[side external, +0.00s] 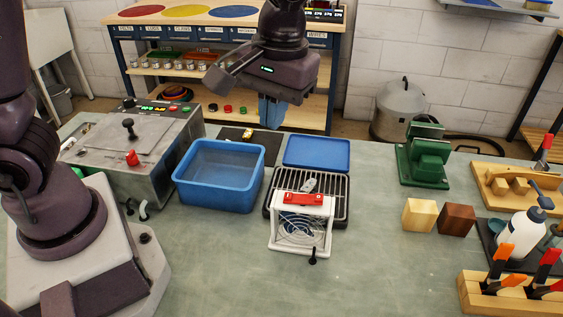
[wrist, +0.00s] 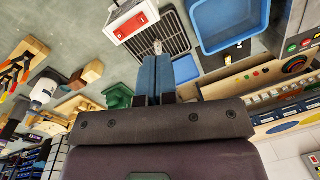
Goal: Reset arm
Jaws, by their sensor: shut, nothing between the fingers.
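My gripper (side external: 272,118) is raised above the far side of the bench, with its blue fingers pointing down. The fingers are together and hold nothing. They also show closed side by side in the wrist view (wrist: 157,78). Below and in front of the gripper is a blue open bin (side external: 219,175), which looks empty. A blue flat lid or tray (side external: 316,153) lies to its right. The gripper appears apart from both. The bin also shows at the top of the wrist view (wrist: 222,22).
A white wire-fronted box with a red top part (side external: 302,226) stands at a black rack (side external: 340,190). A grey machine (side external: 130,150) is at left. A green vise (side external: 424,158), wooden blocks (side external: 420,215) and a clamp rack (side external: 515,292) are at right. The front middle is clear.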

